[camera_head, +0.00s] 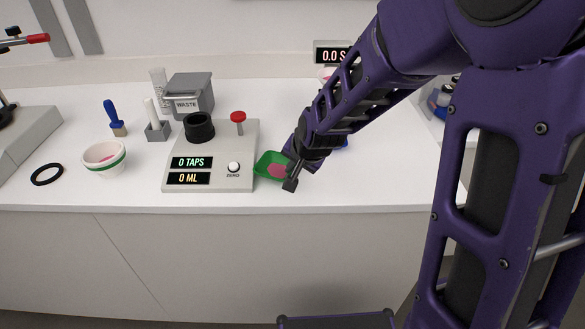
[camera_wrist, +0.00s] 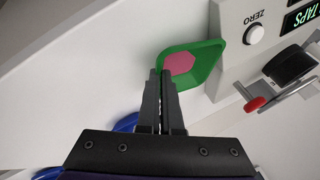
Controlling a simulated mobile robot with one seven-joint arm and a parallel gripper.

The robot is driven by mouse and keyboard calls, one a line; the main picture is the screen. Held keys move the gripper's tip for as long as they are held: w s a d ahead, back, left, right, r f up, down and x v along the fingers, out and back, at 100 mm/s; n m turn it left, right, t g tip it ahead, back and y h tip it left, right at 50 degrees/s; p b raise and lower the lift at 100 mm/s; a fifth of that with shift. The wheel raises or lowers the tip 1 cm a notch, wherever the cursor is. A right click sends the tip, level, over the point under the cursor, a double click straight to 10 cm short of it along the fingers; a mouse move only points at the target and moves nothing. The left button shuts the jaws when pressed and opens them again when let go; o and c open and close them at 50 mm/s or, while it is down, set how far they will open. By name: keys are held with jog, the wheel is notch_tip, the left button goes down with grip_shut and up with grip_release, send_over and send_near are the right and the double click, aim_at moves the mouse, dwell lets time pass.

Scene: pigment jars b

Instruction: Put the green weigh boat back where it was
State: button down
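The green weigh boat (camera_head: 263,164) is just right of the tap counter, with pink powder (camera_head: 278,170) in it. In the wrist view the boat (camera_wrist: 206,62) lies beyond my fingertips, close to the device's edge. My gripper (camera_head: 291,183) is at the boat's right side, partly covering it in the head view. In the wrist view my fingers (camera_wrist: 161,76) are nearly together, with the boat's near rim at their tips; they look shut on that rim. I cannot tell whether the boat touches the counter.
The tap counter (camera_head: 215,178) reads 0 TAPS and 0 ML. A white bowl with a green band (camera_head: 103,157), a black ring (camera_head: 47,174), a blue-handled tool (camera_head: 112,115) and a grey waste bin (camera_head: 190,97) stand left. Blue items (camera_wrist: 127,122) lie near my gripper. The front counter strip is clear.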

jog(key=shift+f+b, duration=0.45)
jog(key=shift+f, duration=0.05)
jog(key=c, duration=1.1)
grip_release()
jog(key=shift+r, duration=0.1)
